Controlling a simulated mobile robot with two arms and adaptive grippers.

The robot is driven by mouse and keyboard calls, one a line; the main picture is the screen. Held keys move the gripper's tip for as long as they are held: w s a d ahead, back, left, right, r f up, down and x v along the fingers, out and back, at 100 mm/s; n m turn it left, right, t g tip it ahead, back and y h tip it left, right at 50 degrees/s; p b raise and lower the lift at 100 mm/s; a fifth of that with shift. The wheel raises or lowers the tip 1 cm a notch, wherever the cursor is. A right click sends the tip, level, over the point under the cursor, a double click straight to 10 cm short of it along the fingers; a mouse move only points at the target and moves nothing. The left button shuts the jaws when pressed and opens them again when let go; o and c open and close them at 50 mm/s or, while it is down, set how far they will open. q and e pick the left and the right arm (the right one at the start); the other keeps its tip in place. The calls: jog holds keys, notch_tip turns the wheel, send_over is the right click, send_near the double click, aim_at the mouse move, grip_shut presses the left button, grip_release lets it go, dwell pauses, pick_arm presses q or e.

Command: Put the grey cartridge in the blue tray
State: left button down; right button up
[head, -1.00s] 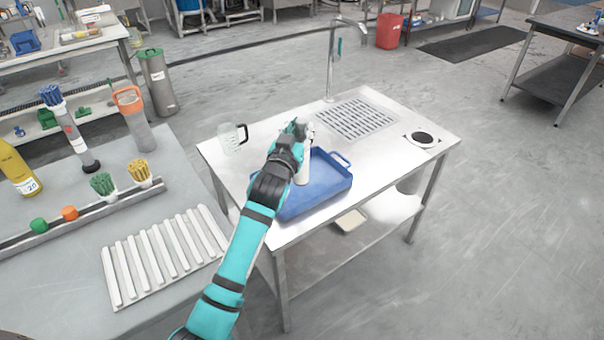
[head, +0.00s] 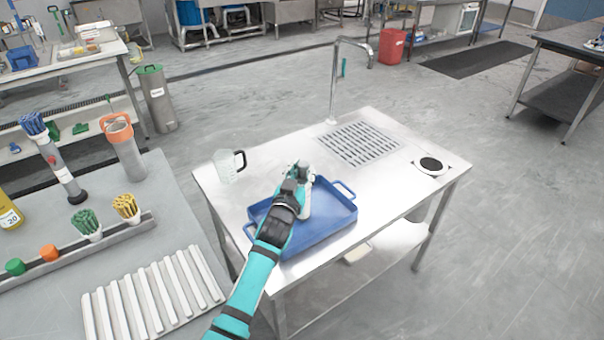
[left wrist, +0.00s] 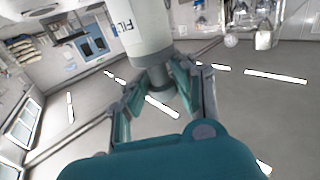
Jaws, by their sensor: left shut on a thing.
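The grey cartridge (head: 306,205) is a pale cylinder, upright or nearly so, over the inside of the blue tray (head: 335,222). My left gripper (head: 299,173) is shut on its upper end. The arm hides part of the tray and of the cartridge. I cannot tell whether the cartridge's lower end touches the tray floor. In the left wrist view the cartridge (left wrist: 143,30) has dark lettering and a darker grey neck, and the left gripper's fingers (left wrist: 163,82) close around that neck. My right gripper is not in view.
The tray stands on a steel table with a clear measuring jug (head: 228,166) at its left, a drain grate (head: 360,143), a tap (head: 335,80) and a round dark opening (head: 431,164). A side table at left holds brushes, an orange-handled cylinder (head: 124,150) and a ribbed white rack (head: 152,295).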

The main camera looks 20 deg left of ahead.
pick_arm(q)
jog(key=shift+f, duration=0.2)
jog(key=c, duration=1.1)
grip_release()
jog(key=shift+s, duration=0.2)
jog(key=s, duration=1.1)
jog(key=shift+s+d, duration=0.15)
jog(key=shift+s, duration=0.2)
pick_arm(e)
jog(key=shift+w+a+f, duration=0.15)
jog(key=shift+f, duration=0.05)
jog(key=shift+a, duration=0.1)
